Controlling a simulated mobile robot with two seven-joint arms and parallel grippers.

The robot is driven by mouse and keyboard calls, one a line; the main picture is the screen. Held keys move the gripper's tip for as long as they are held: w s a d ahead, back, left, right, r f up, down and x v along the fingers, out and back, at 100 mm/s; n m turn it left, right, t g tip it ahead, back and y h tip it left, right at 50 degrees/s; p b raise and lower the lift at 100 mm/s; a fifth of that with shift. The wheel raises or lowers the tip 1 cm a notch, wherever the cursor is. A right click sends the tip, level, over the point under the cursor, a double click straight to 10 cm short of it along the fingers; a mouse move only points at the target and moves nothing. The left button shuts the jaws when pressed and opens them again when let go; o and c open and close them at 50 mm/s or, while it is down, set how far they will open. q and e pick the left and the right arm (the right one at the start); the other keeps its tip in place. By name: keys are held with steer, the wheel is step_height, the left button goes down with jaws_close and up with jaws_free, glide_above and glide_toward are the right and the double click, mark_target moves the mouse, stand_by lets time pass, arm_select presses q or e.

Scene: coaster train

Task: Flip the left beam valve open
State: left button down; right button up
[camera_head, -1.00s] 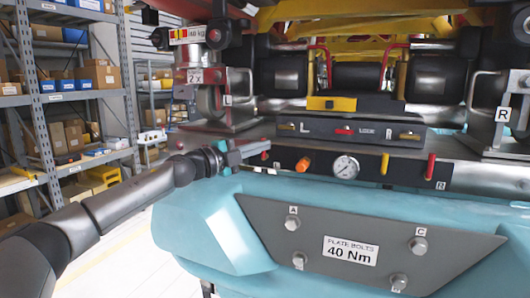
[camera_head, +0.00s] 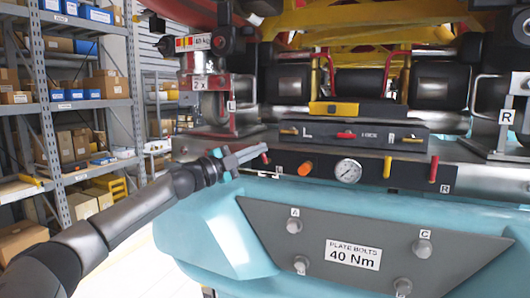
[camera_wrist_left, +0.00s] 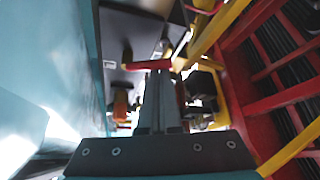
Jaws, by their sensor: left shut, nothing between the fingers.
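The dark valve panel (camera_head: 327,175) runs along the front of the machine below the grey beam. My left gripper (camera_head: 255,153) reaches in from the left with its fingers shut, at the panel's left end by a small white label. The left beam valve is mostly hidden behind the fingers in the head view. In the left wrist view, a red lever (camera_wrist_left: 140,66) lies crosswise at the tips of my shut left gripper (camera_wrist_left: 155,70); I cannot tell whether they touch. My right gripper is not in view.
The panel also carries an orange knob (camera_head: 305,167), a pressure gauge (camera_head: 348,171), a yellow lever (camera_head: 387,167) and an upright red lever (camera_head: 433,168). A lock bar (camera_head: 350,133) sits above. A bolted grey plate (camera_head: 375,240) is below. Shelving (camera_head: 128,90) stands left.

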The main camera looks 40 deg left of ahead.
arm_select(q)
steer(key=shift+s+a+f+p, duration=0.15)
steer(key=shift+a+f+p, duration=0.25)
steer(key=shift+a+f, duration=0.15)
stand_by(1.8)
steer(key=shift+r, duration=0.15)
